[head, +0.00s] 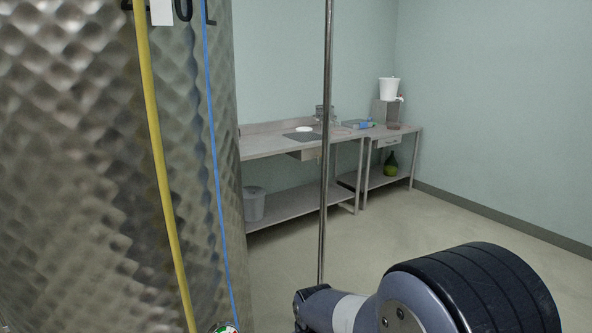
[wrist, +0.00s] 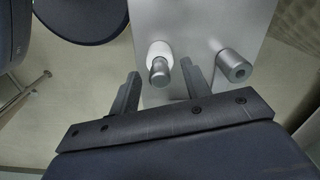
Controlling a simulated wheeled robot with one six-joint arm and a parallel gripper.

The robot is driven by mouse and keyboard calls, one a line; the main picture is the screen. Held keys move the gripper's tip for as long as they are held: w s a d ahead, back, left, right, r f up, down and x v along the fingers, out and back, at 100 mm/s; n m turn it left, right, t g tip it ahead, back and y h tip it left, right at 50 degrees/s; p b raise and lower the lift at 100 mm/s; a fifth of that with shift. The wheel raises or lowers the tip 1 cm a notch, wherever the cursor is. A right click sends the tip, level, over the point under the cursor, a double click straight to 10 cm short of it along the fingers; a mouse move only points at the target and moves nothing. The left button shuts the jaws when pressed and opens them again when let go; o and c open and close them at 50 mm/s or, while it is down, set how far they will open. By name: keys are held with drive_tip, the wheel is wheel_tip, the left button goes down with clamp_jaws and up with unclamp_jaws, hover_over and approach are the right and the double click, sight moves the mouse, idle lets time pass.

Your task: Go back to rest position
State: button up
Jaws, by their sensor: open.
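My gripper (wrist: 160,68) shows in the wrist view with its two dark fingers apart and nothing held between them. Beyond the fingers is a pale grey plate (wrist: 200,25) with two short metal cylinders; I cannot tell whether it is part of my own body. One cylinder, with a white collar, appears between the fingertips, and the other is to the right. I cannot tell how far they are from the fingers. In the head view part of my arm fills the lower right, and the gripper is out of sight.
A dimpled steel vat (head: 90,160) stands close at left, with a yellow hose (head: 160,160) and a blue line (head: 213,150) down its front. A thin vertical pole (head: 325,150) stands mid-view. A steel table (head: 260,146) and a smaller one (head: 405,129) line the back. Floor at right is clear.

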wheel_tip(320, 180, up, 11)
wheel_tip(320, 180, down, 11)
drive_tip(key=shift+f, duration=0.1)
wheel_tip(320, 180, up, 5)
drive_tip(key=p, duration=0.4)
drive_tip(key=shift+r+p, duration=1.55)
drive_tip(key=shift+r, duration=0.85)
